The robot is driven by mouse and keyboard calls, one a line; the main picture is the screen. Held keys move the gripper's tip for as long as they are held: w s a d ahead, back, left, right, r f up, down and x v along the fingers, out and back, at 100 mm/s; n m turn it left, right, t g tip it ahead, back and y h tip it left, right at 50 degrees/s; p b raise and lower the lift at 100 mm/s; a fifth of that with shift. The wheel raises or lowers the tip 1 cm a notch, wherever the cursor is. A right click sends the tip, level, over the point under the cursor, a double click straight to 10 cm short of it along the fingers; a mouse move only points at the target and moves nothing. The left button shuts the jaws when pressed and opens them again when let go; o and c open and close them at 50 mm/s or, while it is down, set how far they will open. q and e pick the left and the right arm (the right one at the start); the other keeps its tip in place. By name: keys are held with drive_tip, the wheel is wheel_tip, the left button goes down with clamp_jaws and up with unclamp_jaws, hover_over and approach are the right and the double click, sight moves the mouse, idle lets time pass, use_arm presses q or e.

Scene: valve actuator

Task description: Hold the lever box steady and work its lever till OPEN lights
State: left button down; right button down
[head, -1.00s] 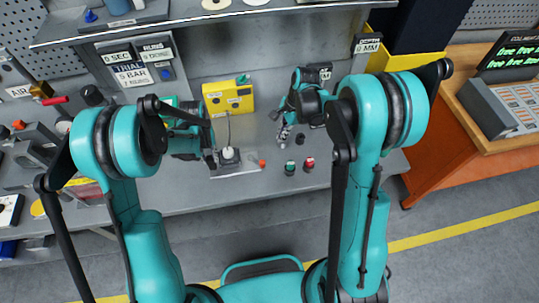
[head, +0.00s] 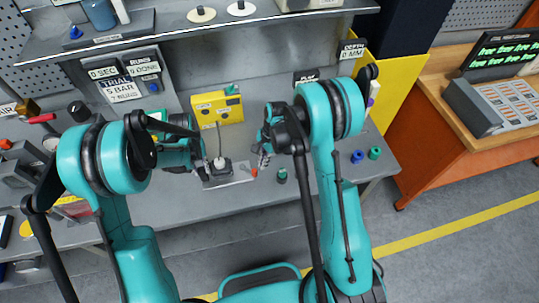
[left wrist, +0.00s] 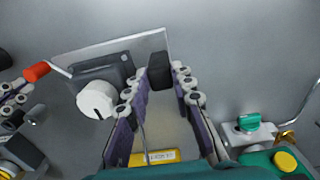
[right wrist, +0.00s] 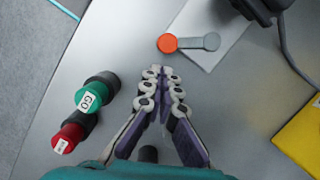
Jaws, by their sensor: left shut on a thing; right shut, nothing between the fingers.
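The lever box (head: 221,168) is a dark box with a white knob on a pale plate on the bench; it also shows in the left wrist view (left wrist: 88,72). Its grey lever (right wrist: 192,42) has an orange-red tip (right wrist: 167,43), at the box's right in the head view (head: 254,172). My left gripper (head: 204,166) is at the box's left side; in the left wrist view (left wrist: 165,75) it is shut on a black block (left wrist: 160,70) at the plate's end. My right gripper (right wrist: 159,72) is shut and empty, close to the orange-red tip, with a small gap visible.
A yellow box (head: 217,106) stands behind, with a cable toward the lever box; its labels are unreadable. A green GO button (right wrist: 93,97) and a red button (right wrist: 68,138) stand left of my right gripper in the right wrist view. A shelf (head: 180,32) overhangs the back.

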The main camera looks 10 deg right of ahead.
drive_tip(key=shift+s+a, duration=0.25)
drive_tip(key=shift+a, duration=0.3)
drive_tip(key=shift+s+a+m, duration=0.25)
drive_tip(key=shift+s+m, duration=0.2)
drive_tip(key=shift+m, duration=0.25)
drive_tip(key=shift+s+a+m+t, duration=0.25)
drive_tip(key=shift+s+m+t, duration=0.1)
drive_tip(key=shift+m, duration=0.35)
drive_tip(key=shift+s+a+m, duration=0.5)
drive_tip(key=shift+a+m, duration=0.05)
drive_tip(key=shift+m, duration=0.25)
drive_tip(key=shift+s+a+t, duration=0.25)
drive_tip(key=shift+s+a, duration=0.2)
drive_tip(key=shift+a, duration=0.25)
